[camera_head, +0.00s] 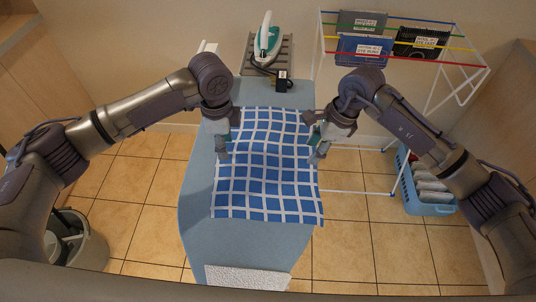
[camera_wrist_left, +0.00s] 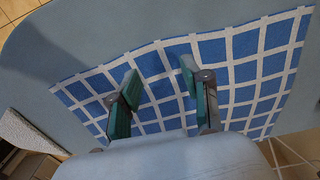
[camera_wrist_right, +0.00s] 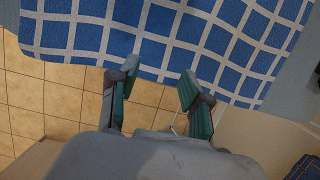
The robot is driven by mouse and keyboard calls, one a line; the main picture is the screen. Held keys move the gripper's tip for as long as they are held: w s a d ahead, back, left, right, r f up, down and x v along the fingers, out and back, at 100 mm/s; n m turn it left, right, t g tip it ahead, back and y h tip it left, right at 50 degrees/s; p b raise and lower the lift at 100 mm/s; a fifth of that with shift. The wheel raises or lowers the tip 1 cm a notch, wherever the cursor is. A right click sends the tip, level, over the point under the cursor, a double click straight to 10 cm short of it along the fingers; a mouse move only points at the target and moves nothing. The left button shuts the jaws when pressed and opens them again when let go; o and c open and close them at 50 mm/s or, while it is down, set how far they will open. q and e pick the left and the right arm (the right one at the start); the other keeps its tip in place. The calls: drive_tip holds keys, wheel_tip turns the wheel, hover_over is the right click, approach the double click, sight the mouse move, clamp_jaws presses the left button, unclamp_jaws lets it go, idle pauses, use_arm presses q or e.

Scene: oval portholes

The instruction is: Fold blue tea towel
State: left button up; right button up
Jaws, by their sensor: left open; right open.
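The blue tea towel (camera_head: 265,175) with white grid lines lies spread flat on the light blue ironing board. Its near right corner hangs slightly past the board's right edge. My left gripper (camera_head: 222,152) is above the towel's left edge, open and empty; the left wrist view shows its fingers (camera_wrist_left: 160,95) apart over the checks. My right gripper (camera_head: 318,155) is at the towel's right edge, open and empty; in the right wrist view its fingers (camera_wrist_right: 157,95) are apart, with the towel (camera_wrist_right: 215,40) beyond them and floor tiles below.
A white and green iron (camera_head: 266,42) stands on a rest at the board's far end, beside a small black box (camera_head: 283,81). A drying rack (camera_head: 400,50) stands at right, with a blue basket (camera_head: 428,208) below it.

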use_arm(q)
drive_tip(key=shift+w+f, duration=0.25)
drive_tip(key=shift+f, duration=0.85)
use_arm(e)
drive_tip(key=shift+w+f, duration=0.25)
drive_tip(key=shift+f, duration=0.85)
use_arm(q)
drive_tip(key=shift+s, duration=0.15)
use_arm(e)
drive_tip(key=shift+s+r, duration=0.1)
use_arm(q)
drive_tip(key=shift+f+b, duration=0.25)
drive_tip(key=shift+b, duration=0.05)
use_arm(e)
drive_tip(key=shift+f, duration=0.35)
use_arm(q)
drive_tip(key=shift+r, duration=0.1)
drive_tip(key=shift+c, duration=0.6)
use_arm(e)
drive_tip(key=shift+r, duration=0.15)
drive_tip(key=shift+c, duration=0.5)
use_arm(q)
drive_tip(key=c, duration=0.4)
use_arm(e)
drive_tip(key=c, duration=0.4)
use_arm(q)
clamp_jaws()
use_arm(e)
drive_tip(key=c, duration=0.4)
clamp_jaws()
